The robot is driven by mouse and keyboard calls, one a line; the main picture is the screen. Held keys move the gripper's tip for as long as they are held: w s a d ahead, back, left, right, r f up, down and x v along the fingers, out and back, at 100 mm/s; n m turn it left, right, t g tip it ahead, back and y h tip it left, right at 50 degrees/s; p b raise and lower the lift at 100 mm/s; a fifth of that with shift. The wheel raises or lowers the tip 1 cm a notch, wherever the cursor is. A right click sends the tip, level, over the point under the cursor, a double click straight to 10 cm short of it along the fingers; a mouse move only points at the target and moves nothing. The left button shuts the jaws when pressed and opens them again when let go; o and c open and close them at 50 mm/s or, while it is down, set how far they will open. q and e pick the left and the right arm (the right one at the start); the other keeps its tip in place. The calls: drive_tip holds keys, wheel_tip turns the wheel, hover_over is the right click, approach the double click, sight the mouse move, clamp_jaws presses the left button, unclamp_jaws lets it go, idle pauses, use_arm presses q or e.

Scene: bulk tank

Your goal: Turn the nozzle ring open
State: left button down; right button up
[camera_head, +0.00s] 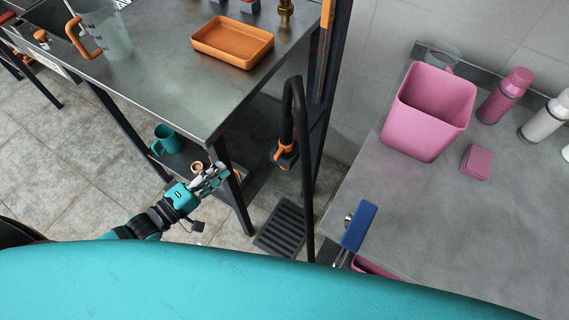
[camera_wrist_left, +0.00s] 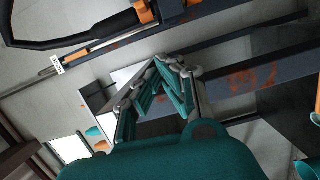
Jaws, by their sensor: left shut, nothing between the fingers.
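The nozzle hangs at the end of a curved black hose, and its orange ring (camera_head: 286,150) shows in the middle of the head view. In the left wrist view an orange band (camera_wrist_left: 145,12) shows on a black part at the top edge, likely the same nozzle. My left gripper (camera_head: 218,175) is left of and below the nozzle in the head view, apart from it. It is shut and empty, with its fingertips (camera_wrist_left: 174,62) together in the wrist view. The ring's exact turn position is too small to tell. My right gripper is not in view.
A steel table (camera_head: 160,70) with an orange tray (camera_head: 232,42) stands behind my left gripper, its leg close by. A teal mug (camera_head: 166,138) is on the lower shelf. A dark floor grate (camera_head: 283,228) lies below the hose. A grey counter (camera_head: 500,230) with a pink bin (camera_head: 428,110) is at right.

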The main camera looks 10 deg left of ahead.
sight(283, 149)
use_arm(q)
drive_tip(key=w+d+b, duration=0.3)
drive_tip(key=w+d, duration=0.4)
drive_tip(key=d, duration=0.2)
drive_tip(key=shift+d+r+b, duration=0.15)
drive_tip(key=shift+r+b, duration=0.15)
drive_tip(key=shift+r, duration=0.1)
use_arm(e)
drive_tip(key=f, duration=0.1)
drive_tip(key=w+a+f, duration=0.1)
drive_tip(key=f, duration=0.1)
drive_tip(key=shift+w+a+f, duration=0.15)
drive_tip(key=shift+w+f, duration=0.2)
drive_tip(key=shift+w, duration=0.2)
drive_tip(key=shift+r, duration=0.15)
use_arm(q)
drive_tip(key=shift+s+d+n+t+y+p, duration=0.25)
drive_tip(key=shift+n+t+y+p, duration=0.15)
drive_tip(key=shift+n+p, duration=0.2)
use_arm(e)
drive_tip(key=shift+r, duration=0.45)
use_arm(q)
drive_tip(key=shift+y+p, duration=0.3)
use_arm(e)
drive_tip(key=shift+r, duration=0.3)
